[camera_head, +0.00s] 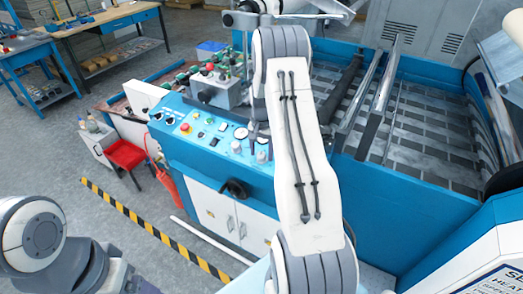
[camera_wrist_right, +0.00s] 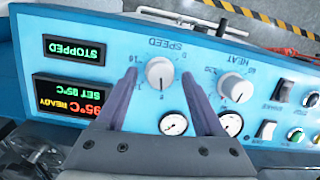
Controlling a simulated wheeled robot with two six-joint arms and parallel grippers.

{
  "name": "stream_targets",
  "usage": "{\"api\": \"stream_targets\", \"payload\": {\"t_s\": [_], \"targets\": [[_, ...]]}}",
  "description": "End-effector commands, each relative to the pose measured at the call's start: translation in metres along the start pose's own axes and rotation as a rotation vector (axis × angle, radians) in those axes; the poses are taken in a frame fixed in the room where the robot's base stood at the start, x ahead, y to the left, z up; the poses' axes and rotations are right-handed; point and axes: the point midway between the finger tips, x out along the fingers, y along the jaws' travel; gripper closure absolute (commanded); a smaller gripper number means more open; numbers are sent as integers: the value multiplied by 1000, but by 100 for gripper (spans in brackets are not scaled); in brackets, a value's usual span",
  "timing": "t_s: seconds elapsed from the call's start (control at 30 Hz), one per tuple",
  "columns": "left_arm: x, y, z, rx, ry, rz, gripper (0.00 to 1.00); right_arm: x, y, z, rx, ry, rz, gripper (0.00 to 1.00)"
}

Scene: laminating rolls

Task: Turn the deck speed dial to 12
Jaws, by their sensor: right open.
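The speed dial (camera_wrist_right: 160,73) is a round pale knob on the blue control panel, with "SPEED" printed beside it upside down in the right wrist view. Its scale marks are small, and I cannot tell the exact setting. My right gripper (camera_wrist_right: 160,82) is open, with one purple-grey finger on each side of the dial. I cannot tell whether the fingers touch it. In the head view my right arm covers much of the panel and most of that gripper. A green display (camera_wrist_right: 75,49) reads "STOPPED". My left gripper is out of view.
The heat dial (camera_wrist_right: 235,88) is just right of the right finger. Two gauges (camera_wrist_right: 173,123) lie below the dials, and switches (camera_wrist_right: 265,130) stand further right. A second display (camera_wrist_right: 70,97) reads "READY". The machine's roller bed (camera_head: 430,130) is to the right in the head view.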

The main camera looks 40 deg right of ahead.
Motion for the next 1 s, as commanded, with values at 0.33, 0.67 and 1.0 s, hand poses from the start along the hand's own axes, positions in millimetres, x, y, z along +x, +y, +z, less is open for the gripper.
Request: {"api": "stream_targets", "payload": {"t_s": [0.33, 0.67, 1.0], "targets": [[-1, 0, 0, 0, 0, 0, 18, 4, 0, 0, 0, 0, 0, 34], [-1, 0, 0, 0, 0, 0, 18, 4, 0, 0, 2, 0, -1, 100], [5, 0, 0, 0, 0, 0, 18, 5, 1, 0, 105, 3, -24, 100]]}}
